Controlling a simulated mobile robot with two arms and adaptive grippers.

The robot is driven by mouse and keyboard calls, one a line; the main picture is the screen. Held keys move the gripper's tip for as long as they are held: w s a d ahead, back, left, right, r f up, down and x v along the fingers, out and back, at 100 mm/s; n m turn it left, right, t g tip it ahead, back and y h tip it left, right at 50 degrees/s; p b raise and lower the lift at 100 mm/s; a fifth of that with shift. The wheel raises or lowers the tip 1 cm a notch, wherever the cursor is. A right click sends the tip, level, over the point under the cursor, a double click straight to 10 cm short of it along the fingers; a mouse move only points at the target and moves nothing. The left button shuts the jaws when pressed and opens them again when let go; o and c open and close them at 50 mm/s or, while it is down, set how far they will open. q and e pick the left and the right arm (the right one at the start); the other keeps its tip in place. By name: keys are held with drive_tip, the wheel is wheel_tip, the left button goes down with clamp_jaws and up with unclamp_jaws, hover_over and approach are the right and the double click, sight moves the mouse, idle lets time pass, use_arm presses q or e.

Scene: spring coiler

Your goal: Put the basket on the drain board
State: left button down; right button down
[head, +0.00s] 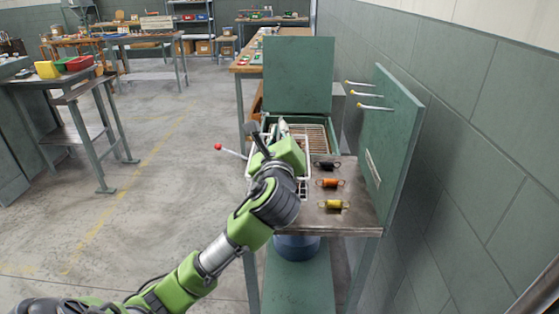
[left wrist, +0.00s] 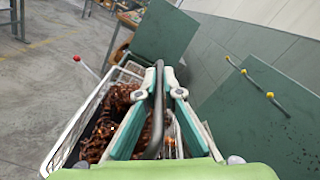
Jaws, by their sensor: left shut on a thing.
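The basket is a white wire basket (left wrist: 75,133) holding coppery, coiled-looking parts (left wrist: 112,120). My left gripper (left wrist: 164,78) is shut on its dark upright handle (left wrist: 157,110). In the head view, my left gripper (head: 284,128) is over the near side of an open green tub (head: 330,126), and it and the arm hide most of the basket (head: 302,187). A slatted board (head: 316,139), apparently the drain board, shows in the tub to the right of my gripper. I cannot tell whether the basket touches anything below. My right gripper is not in view.
The tub's green lid (head: 298,75) stands open behind. A green panel (head: 388,140) with pegs and a wall bound the right. A red-knobbed lever (head: 219,147) juts left.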

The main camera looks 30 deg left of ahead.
use_arm(q)
drive_tip(key=w+a, duration=0.1)
drive_tip(key=w+a+f, duration=0.2)
drive_tip(key=w, duration=0.1)
drive_tip(key=shift+a, duration=0.3)
drive_tip(key=w+a+f, duration=0.2)
drive_tip(key=f, duration=0.1)
drive_tip(key=w+f, duration=0.1)
drive_tip(key=f, duration=0.1)
drive_tip(key=shift+w+a+f+b, duration=0.25)
drive_tip(key=shift+a+b, duration=0.1)
drive_tip(key=shift+a, duration=0.05)
drive_tip(key=shift+w+a+f, duration=0.1)
drive_tip(key=shift+w+f, duration=0.05)
drive_tip(key=shift+f, duration=1.65)
drive_tip(key=c, duration=2.2)
unclamp_jaws()
drive_tip(key=shift+f, duration=0.2)
drive_tip(key=shift+r, duration=0.1)
